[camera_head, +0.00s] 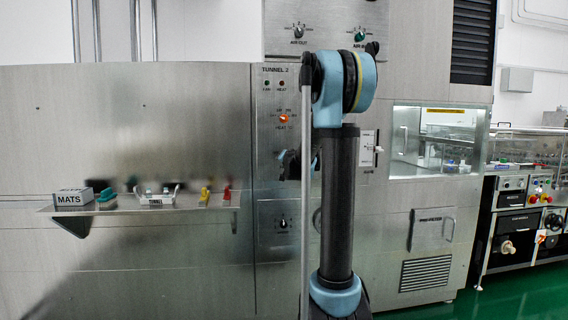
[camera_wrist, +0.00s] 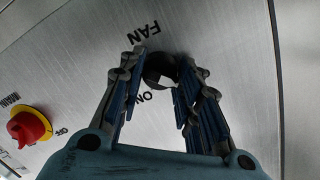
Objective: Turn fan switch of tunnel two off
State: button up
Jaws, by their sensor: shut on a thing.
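The fan switch (camera_wrist: 159,66) is a dark round knob on the brushed-steel panel in the wrist view. The upside-down word FAN stands beside it, and ON is printed on its near side. My gripper (camera_wrist: 168,72) has its fingers on both sides of the knob and is shut on it. Which way the knob points is hard to tell. In the head view my gripper (camera_head: 290,164) is at the TUNNEL 2 panel (camera_head: 267,185), below an orange-red heat knob (camera_head: 284,118). My arm and gripper hide the fan switch there.
A red and yellow knob (camera_wrist: 30,127) is on the left in the wrist view. In the head view, a small dark switch (camera_head: 283,223) sits lower on the panel. A shelf (camera_head: 130,209) with a MATS box (camera_head: 73,198) juts out at the left.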

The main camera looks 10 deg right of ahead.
jog(key=shift+n, duration=0.4)
dwell(0.3)
jog(key=o, duration=1.1)
jog(key=shift+f, duration=0.1)
jog(key=shift+s+r, duration=0.25)
jog(key=shift+s, duration=1.7)
jog(key=shift+s+r, duration=0.25)
jog(key=shift+s, duration=1.75)
jog(key=shift+s+r, duration=0.25)
jog(key=shift+s, duration=1.7)
